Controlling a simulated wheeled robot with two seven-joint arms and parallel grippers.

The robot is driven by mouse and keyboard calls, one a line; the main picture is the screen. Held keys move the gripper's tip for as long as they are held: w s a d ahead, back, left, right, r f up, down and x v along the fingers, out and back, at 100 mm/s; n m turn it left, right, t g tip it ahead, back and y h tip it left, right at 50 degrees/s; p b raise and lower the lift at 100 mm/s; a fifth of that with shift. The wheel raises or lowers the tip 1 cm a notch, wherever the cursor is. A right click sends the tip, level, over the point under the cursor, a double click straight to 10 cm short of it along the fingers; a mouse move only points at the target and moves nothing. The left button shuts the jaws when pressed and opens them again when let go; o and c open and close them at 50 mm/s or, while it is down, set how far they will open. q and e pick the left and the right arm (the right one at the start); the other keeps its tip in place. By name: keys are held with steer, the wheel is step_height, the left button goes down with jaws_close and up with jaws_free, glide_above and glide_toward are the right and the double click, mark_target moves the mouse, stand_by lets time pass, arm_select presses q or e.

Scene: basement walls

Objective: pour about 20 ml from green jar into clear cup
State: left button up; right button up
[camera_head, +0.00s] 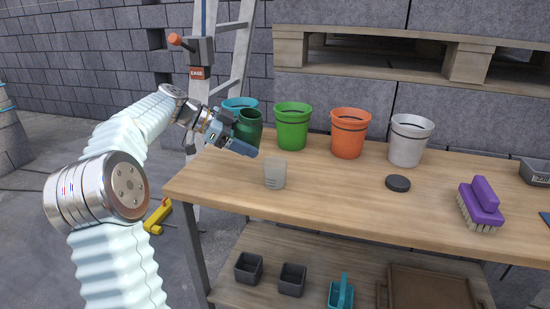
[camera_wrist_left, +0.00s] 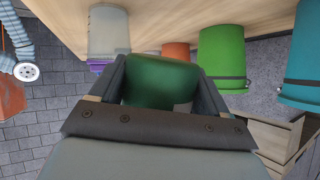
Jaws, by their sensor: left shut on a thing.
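The dark green jar (camera_head: 248,128) is held by my left gripper (camera_head: 241,140) at the left end of the table, left of and behind the clear cup (camera_head: 275,174). The jar looks about upright; its contents cannot be seen. In the wrist view the jar (camera_wrist_left: 160,80) sits between both fingers (camera_wrist_left: 158,88). The clear cup, frosted and greyish, stands upright on the wooden table, apart from the jar. The cup also shows in the wrist view (camera_wrist_left: 109,32), where the picture is upside down. My right gripper is not in view.
Teal (camera_head: 238,104), green (camera_head: 292,126), orange (camera_head: 349,133) and white (camera_head: 408,140) buckets line the table's back. A black disc (camera_head: 398,183) and a purple brush (camera_head: 481,204) lie to the right. Bare tabletop (camera_head: 335,195) surrounds the cup's front and right.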

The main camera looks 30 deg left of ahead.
mark_target(251, 129)
arm_select(q)
steer(key=shift+d+r+m+y+p, duration=0.2)
steer(key=shift+r+m+y+p, duration=0.15)
steer(key=shift+r+y, duration=0.4)
steer(key=shift+s+d+f, duration=0.1)
steer(key=shift+d, duration=0.05)
steer(key=shift+d+m+y, duration=0.1)
steer(key=shift+m+y, duration=0.15)
steer(key=shift+y, duration=0.1)
steer(key=shift+d+r+m+y+p, duration=0.15)
steer(key=shift+d+r+y+p, duration=0.15)
steer(key=shift+r, duration=0.25)
steer(key=shift+d+r+m+y+p, duration=0.1)
steer(key=shift+r+m+y+p, duration=0.1)
steer(key=shift+r+y, duration=0.3)
steer(key=shift+m+y, duration=0.35)
steer(key=shift+y, duration=0.35)
steer(key=f+b, duration=0.2)
steer(key=f+y+b, duration=0.1)
steer(key=shift+a+f, duration=0.25)
steer(key=shift+f+m+b, duration=0.3)
steer(key=shift+f+b, duration=0.15)
steer(key=shift+b, duration=0.1)
steer(key=shift+r+y+p, duration=0.35)
steer(key=shift+r+y, duration=0.05)
steer(key=shift+r, duration=0.05)
steer(key=shift+a, duration=0.1)
